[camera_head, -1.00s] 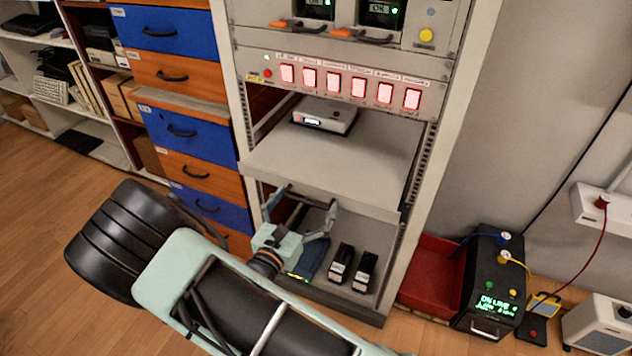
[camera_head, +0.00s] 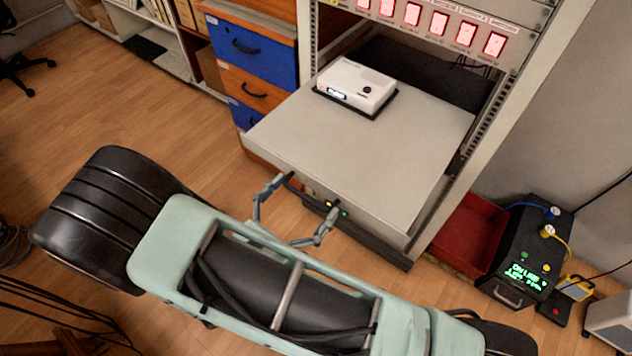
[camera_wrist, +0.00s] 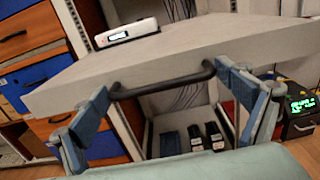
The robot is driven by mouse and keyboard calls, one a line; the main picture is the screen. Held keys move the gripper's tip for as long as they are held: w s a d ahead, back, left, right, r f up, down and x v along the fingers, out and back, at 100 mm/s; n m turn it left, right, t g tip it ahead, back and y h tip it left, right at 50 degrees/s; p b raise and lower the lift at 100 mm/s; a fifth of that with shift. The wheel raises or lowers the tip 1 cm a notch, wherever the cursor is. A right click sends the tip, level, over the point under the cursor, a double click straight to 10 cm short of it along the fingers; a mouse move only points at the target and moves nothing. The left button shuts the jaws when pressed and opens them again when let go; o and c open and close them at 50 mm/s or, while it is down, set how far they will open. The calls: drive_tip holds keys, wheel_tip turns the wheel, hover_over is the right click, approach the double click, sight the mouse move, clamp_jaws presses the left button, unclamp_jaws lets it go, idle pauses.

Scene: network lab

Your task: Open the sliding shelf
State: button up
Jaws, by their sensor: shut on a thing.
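The sliding shelf (camera_head: 390,150) is a pale grey board that sticks well out from the rack toward me. It also shows in the wrist view (camera_wrist: 185,50). Its dark bar handle (camera_wrist: 160,89) runs along the front edge. My gripper (camera_head: 308,197) is at that front edge, its two blue-grey fingers at the handle's two ends. In the wrist view my gripper (camera_wrist: 163,84) is shut on the handle, one finger at each side. In the head view my arm and fingers hide part of the handle.
A white device (camera_head: 357,85) on a black base rests on the shelf. A row of lit red switches (camera_head: 440,22) is above. Blue and orange drawers (camera_head: 262,92) stand left of the rack. A red bin (camera_head: 468,236) and a black unit (camera_head: 527,255) are on the floor at right.

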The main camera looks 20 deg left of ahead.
drive_tip(key=shift+s, duration=0.35)
drive_tip(key=o, duration=1.4)
drive_tip(key=shift+a, duration=0.1)
drive_tip(key=v, duration=1.2)
